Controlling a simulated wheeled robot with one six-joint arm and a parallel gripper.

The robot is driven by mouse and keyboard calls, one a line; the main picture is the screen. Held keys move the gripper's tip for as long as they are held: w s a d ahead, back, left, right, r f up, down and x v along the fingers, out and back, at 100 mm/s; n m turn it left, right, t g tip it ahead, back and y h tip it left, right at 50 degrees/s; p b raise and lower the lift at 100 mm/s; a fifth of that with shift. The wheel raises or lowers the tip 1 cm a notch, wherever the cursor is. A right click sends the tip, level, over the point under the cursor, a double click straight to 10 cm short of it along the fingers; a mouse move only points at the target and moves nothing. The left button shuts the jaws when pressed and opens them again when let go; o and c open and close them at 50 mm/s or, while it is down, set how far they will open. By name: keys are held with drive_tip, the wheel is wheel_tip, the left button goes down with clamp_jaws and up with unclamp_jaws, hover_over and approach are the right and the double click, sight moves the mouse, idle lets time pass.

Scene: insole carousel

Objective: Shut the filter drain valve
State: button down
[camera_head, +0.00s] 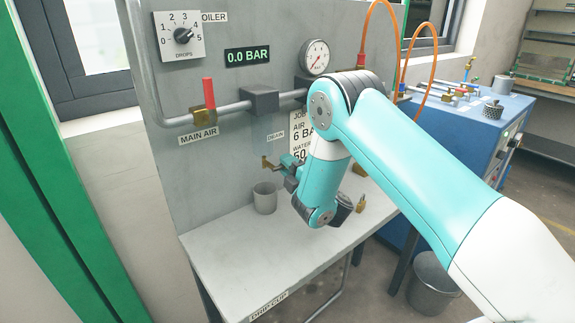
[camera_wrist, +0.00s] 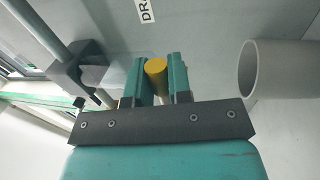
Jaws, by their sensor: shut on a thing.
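The filter drain valve shows in the head view as a small brass piece (camera_head: 267,163) below the DRAIN label (camera_head: 275,135), mostly hidden by my gripper (camera_head: 284,166). In the wrist view a round yellow knob (camera_wrist: 156,67) sits between the two teal fingers of my gripper (camera_wrist: 156,78), which are shut on it. I take this knob to be part of the drain valve; how far it is turned cannot be told. A grey cup (camera_head: 265,198) stands on the bench below the valve, and it also shows at the right in the wrist view (camera_wrist: 285,75).
The MAIN AIR valve's red handle (camera_head: 209,93) stands upright on the grey pipe (camera_head: 232,108). The display (camera_head: 247,55) reads 0.0 BAR. A small brass padlock-like item (camera_head: 361,203) is on the bench (camera_head: 235,245), right of my wrist. The bench front is clear.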

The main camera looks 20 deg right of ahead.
drive_tip(key=shift+n, duration=0.3)
drive_tip(key=c, duration=1.1)
unclamp_jaws()
